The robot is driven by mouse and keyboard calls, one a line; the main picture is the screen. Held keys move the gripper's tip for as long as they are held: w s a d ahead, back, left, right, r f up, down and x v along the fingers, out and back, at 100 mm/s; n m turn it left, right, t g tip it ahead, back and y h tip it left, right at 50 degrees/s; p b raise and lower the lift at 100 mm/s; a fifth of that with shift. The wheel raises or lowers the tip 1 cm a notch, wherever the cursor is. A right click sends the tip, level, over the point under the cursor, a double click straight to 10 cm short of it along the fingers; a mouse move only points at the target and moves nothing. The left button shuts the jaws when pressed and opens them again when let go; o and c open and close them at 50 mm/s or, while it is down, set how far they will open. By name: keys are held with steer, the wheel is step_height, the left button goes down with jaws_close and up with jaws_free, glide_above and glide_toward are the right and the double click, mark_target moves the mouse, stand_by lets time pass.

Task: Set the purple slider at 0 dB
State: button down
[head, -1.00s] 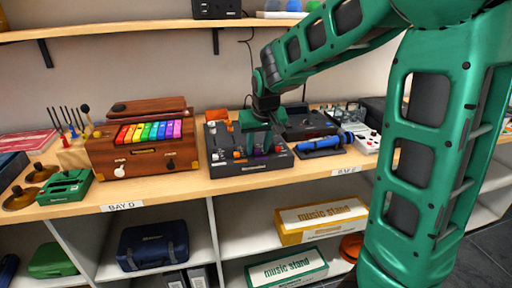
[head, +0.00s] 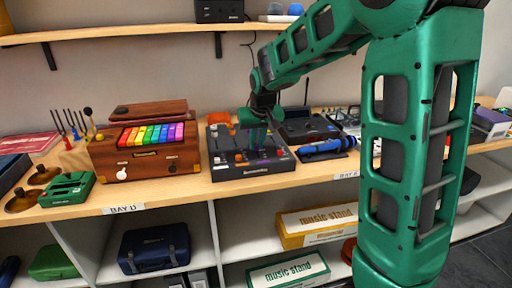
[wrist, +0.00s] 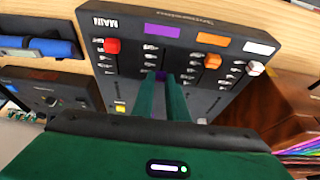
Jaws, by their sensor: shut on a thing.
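The mixer (head: 226,174) is a dark box with coloured sliders on the counter; in the wrist view its panel (wrist: 135,92) appears upside down. Its purple label (wrist: 161,30) lies between the MAIN lettering and an orange label. My gripper (wrist: 162,84) points down at the purple slider's track, with its fingers shut around the small purple slider cap (wrist: 160,75), mostly hidden between them. The cap sits farther from the coloured labels than the red, orange and white caps do. The scale marks are too small to read. In the head view my gripper (head: 258,145) is over the mixer.
A red cap (wrist: 112,46), an orange cap (wrist: 212,61) and a white cap (wrist: 254,68) flank the purple track. A wooden box with rainbow keys (head: 150,161) stands left of the mixer; a blue cylinder (head: 322,147) lies right of it.

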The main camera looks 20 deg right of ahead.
steer(key=c, duration=1.7)
jaws_free()
steer(key=v, duration=1)
steer(key=shift+s+r, duration=0.1)
steer(key=shift+r, duration=0.25)
steer(key=s+d+f+m+g, duration=0.15)
steer(key=s+d, duration=0.25)
steer(key=s, duration=0.4)
steer(key=s+d+f+g, duration=0.1)
steer(key=s+d+f, duration=0.25)
steer(key=s, duration=0.35)
steer(key=s+f, duration=0.2)
steer(key=s, duration=0.4)
steer(key=s+f+m+g, duration=0.1)
steer(key=s+f, duration=0.1)
steer(key=s, duration=0.5)
steer(key=s+d+f+m+g+y, duration=0.1)
steer(key=s+f, duration=0.1)
steer(key=s, duration=0.5)
steer(key=shift+f+m, duration=0.2)
steer(key=shift+m, duration=0.05)
